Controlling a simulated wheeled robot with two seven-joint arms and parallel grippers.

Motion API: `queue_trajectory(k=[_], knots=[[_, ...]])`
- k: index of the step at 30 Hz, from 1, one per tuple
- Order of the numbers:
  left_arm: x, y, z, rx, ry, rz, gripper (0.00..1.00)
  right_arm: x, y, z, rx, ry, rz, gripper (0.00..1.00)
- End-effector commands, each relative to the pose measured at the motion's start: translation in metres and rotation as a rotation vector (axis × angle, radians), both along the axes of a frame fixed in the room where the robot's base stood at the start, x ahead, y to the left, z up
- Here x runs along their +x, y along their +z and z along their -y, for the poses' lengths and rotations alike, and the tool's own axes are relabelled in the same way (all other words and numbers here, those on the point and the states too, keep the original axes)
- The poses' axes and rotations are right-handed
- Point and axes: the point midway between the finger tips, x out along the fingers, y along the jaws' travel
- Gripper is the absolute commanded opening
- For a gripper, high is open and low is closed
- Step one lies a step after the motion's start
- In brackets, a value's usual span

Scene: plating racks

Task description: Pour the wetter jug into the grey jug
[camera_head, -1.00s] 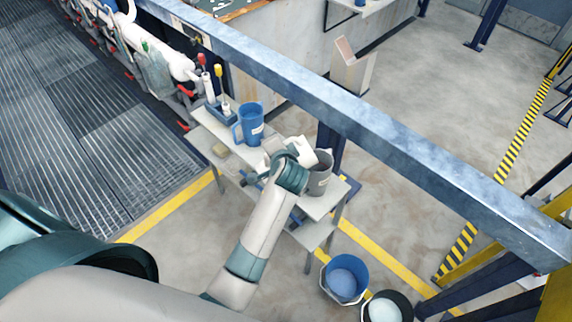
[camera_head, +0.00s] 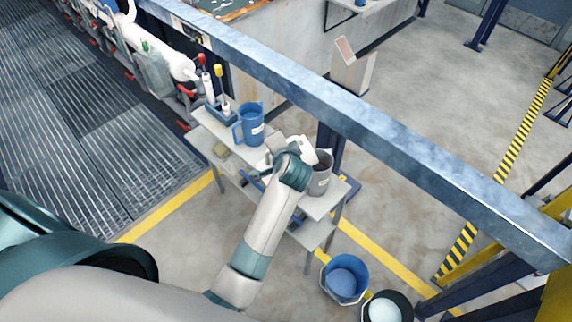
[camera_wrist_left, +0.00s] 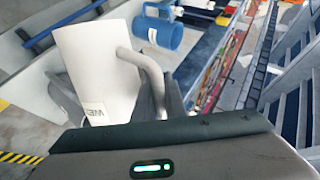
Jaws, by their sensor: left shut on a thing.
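The white jug (camera_head: 309,150), whose label begins "WE" in the wrist view (camera_wrist_left: 95,65), is held by its handle in my left gripper (camera_wrist_left: 168,98). In the head view it is tilted, directly beside and partly above the rim of the grey jug (camera_head: 322,185). The grey jug stands upright at the right end of the small table, its dark inside partly showing. My left wrist hides part of the white jug. I cannot see any liquid stream. My right gripper is not in view.
A blue jug (camera_head: 250,125) stands on the grey table (camera_head: 204,138), left of the white jug. A blue holder (camera_head: 221,114) with bottles is at the table's left end. Buckets (camera_head: 346,278) stand on the floor.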

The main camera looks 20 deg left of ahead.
Motion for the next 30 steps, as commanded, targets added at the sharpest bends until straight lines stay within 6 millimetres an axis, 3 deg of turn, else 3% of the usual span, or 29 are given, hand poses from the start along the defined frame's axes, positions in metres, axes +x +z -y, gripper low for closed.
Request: queue_trajectory(k=[30], knots=[[0.012, 0.016, 0.01, 0.098, 0.0, -0.103, 0.0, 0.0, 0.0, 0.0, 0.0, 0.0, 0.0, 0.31]])
